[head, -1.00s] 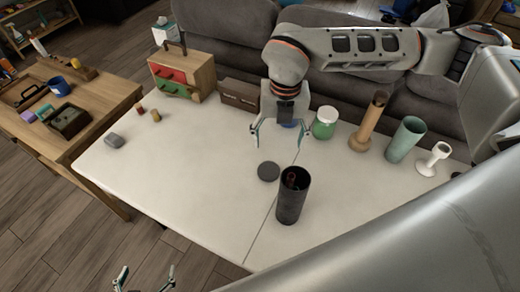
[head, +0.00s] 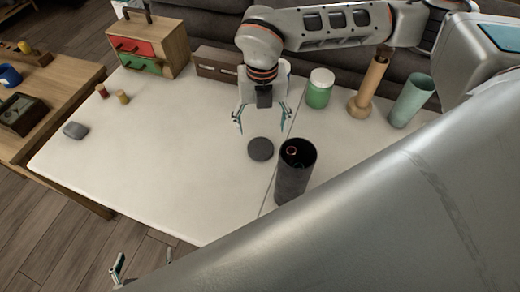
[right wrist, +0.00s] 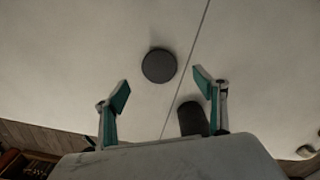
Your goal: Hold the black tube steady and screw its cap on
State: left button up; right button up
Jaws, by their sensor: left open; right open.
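The black tube (head: 292,178) stands upright on the white table, open at the top, with something small and reddish inside. Its round dark cap (head: 261,149) lies flat on the table just left of and behind the tube. In the right wrist view the cap (right wrist: 159,65) lies ahead of the fingertips and the tube (right wrist: 193,119) is close by the right finger. My right gripper (head: 261,122) is open and empty above the table, behind the cap. My left gripper (head: 143,262) is open and empty at the bottom edge, low in front of the table.
A green jar (head: 319,90), a wooden vase (head: 367,88) and a pale green cup (head: 409,101) stand behind right. A small drawer box (head: 150,47) and a brown box (head: 218,64) stand at the back. The table's left part is mostly clear, with a grey block (head: 75,130).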

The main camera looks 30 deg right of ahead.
aim_at(260, 145)
jog(key=shift+w+f, duration=0.1)
jog(key=shift+f, duration=1.2)
jog(key=shift+a+f, duration=0.15)
jog(key=shift+f, duration=2.45)
jog(key=c, duration=0.9)
